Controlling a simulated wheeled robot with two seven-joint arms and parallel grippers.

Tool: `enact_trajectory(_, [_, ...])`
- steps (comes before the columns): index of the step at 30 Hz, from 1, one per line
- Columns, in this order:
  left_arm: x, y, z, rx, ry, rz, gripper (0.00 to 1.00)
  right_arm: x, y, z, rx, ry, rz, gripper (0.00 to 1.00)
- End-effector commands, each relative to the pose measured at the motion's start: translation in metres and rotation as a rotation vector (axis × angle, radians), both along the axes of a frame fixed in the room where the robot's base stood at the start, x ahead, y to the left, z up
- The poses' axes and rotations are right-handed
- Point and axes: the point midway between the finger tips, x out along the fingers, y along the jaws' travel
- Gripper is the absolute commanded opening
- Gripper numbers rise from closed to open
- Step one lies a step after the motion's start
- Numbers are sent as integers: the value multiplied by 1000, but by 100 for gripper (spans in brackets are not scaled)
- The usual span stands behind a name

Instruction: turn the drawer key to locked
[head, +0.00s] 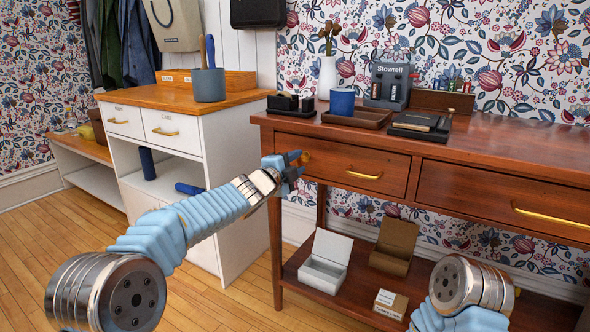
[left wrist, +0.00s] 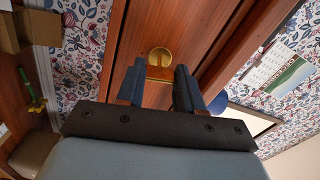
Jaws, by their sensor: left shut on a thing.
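The left drawer (head: 340,163) of the brown wooden desk is closed, with a brass pull below its middle. The brass key (head: 305,158) is at the upper left of this drawer's front, mostly hidden behind my left gripper (head: 296,165). In the left wrist view the brass key (left wrist: 160,72) shows between the two fingers of my left gripper (left wrist: 160,80), with a round brass plate (left wrist: 160,56) behind it on the wood. The gripper is shut on the key. I cannot tell the lock position. My right gripper is out of view; only part of that arm shows.
A second drawer (head: 500,205) is to the right. The lower shelf holds an open white box (head: 325,262). A white cabinet (head: 235,150) stands left of the desk.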

Motion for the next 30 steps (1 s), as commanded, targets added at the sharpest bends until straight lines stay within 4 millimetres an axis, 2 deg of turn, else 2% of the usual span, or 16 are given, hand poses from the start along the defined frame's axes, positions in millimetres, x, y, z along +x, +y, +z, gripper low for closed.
enact_trajectory(12, [0, 0, -1, 133, -95, 0, 6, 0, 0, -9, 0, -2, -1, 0])
enact_trajectory(27, [0, 0, -1, 146, -105, -1, 6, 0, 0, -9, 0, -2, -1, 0])
enact_trajectory(28, [0, -1, -1, 146, -104, -1, 39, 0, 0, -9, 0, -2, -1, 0])
enact_trajectory(30, [0, -1, -1, 146, -104, -1, 50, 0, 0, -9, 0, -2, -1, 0])
